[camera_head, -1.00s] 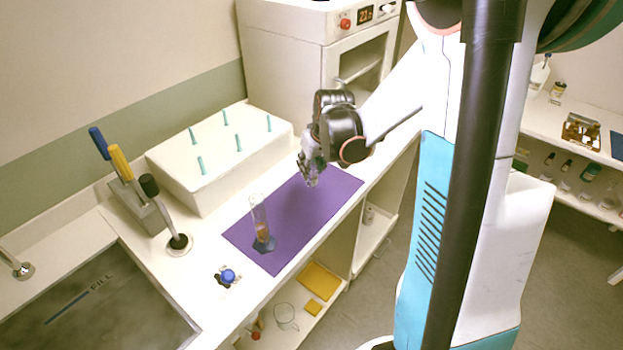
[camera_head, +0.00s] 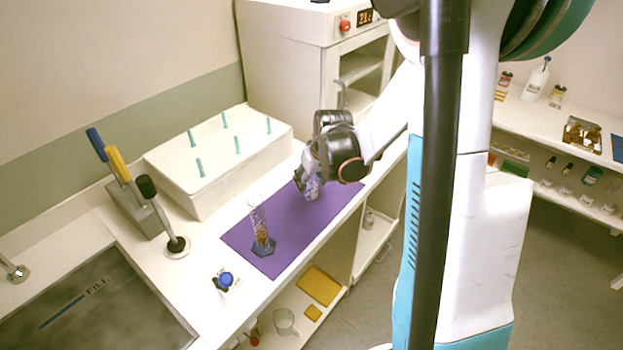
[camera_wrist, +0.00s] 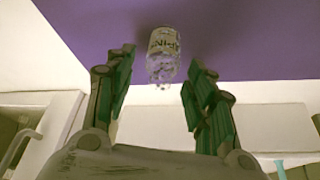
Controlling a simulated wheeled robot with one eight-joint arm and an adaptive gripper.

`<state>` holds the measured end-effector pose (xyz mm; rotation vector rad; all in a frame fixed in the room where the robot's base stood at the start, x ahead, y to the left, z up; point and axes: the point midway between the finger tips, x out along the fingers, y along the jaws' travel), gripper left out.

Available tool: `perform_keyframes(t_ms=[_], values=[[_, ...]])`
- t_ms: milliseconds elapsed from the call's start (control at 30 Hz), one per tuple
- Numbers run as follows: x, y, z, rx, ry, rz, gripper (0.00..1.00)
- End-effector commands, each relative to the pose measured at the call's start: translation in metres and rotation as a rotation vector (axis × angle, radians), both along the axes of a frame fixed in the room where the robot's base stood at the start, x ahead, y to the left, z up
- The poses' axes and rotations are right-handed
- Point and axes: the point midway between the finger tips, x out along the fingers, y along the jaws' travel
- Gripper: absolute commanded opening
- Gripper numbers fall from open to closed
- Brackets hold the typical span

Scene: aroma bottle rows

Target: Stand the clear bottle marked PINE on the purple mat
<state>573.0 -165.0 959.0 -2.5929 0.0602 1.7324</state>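A small clear bottle with a pale label (camera_wrist: 163,50) is at the purple mat in the wrist view, and its base appears to rest on the mat. The dark lettering is too blurred to read for certain. In the head view the bottle (camera_head: 313,188) shows beside my fingertips, partly hidden. The purple mat (camera_head: 291,222) lies along the front of the counter. My gripper (camera_wrist: 160,85) is open; its green-padded fingers stand apart, with a gap on each side of the bottle. In the head view my gripper (camera_head: 306,182) is low over the mat's far right part.
A glass cylinder (camera_head: 262,230) with amber contents stands on the mat's near left part. A white block with teal pegs (camera_head: 215,160) is behind the mat. A white oven-like cabinet (camera_head: 290,60) stands behind my arm.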

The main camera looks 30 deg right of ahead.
Motion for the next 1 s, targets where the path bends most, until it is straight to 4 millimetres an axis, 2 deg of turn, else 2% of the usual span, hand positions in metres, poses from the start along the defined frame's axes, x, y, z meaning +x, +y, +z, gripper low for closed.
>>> perform_keyframes(t_ms=[200, 333, 700, 833, 1000], values=[[0.0, 0.0, 0.001, 0.0, 0.0, 0.0, 0.49], [-0.003, 0.0, 0.011, 0.0, 0.0, 0.0, 0.49], [-0.03, 0.002, 0.078, 0.0, 0.0, -0.001, 0.49], [-0.038, 0.002, 0.096, 0.0, 0.0, -0.001, 0.49], [-0.044, 0.002, 0.11, 0.0, 0.0, 0.0, 0.49]])
